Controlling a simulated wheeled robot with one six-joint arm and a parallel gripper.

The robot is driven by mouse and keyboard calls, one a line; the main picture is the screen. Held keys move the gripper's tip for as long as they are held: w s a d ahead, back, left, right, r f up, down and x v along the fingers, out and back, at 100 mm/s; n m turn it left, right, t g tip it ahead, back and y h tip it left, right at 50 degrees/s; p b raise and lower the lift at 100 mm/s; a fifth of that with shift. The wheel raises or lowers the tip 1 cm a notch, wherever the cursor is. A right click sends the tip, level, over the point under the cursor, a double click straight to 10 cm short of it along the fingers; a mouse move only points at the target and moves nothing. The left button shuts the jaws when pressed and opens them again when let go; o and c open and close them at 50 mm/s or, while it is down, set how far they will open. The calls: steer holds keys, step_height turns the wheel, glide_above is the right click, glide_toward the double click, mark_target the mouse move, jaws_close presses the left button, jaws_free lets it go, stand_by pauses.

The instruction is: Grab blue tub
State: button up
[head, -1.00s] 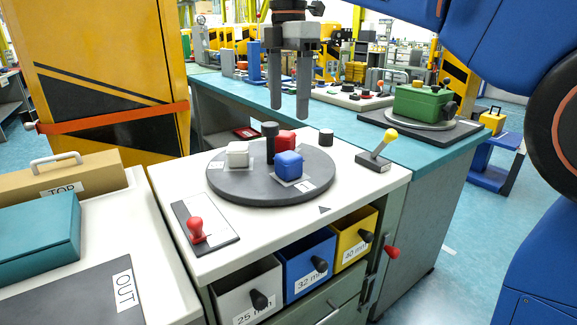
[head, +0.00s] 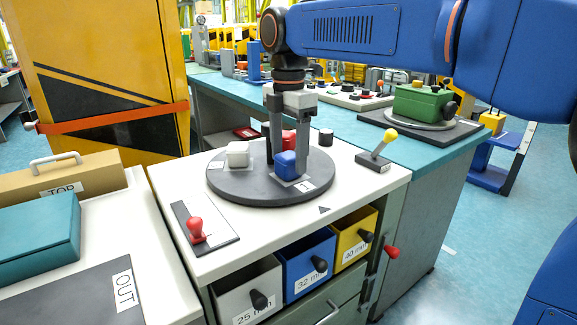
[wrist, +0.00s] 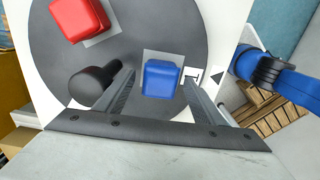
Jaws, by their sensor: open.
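The small blue tub (head: 286,163) stands on a pale square on the dark grey turntable (head: 235,190). My gripper (head: 289,168) is open and points down, with its fingers on either side of the tub. In the wrist view the blue tub (wrist: 160,80) sits between the open fingers (wrist: 158,84), with a gap showing on its left. Whether the right finger touches it is hard to tell.
A red tub (head: 289,138) and a white tub (head: 237,154) share the turntable. The black knob (wrist: 92,84) stands close beside the left finger. A yellow-tipped lever (head: 380,145) and red-knobbed plate (head: 196,230) flank the turntable. Blue (head: 305,268) and yellow drawers are below.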

steer(key=shift+f, duration=0.35)
steer(key=c, duration=1.2)
steer(key=shift+r, duration=0.1)
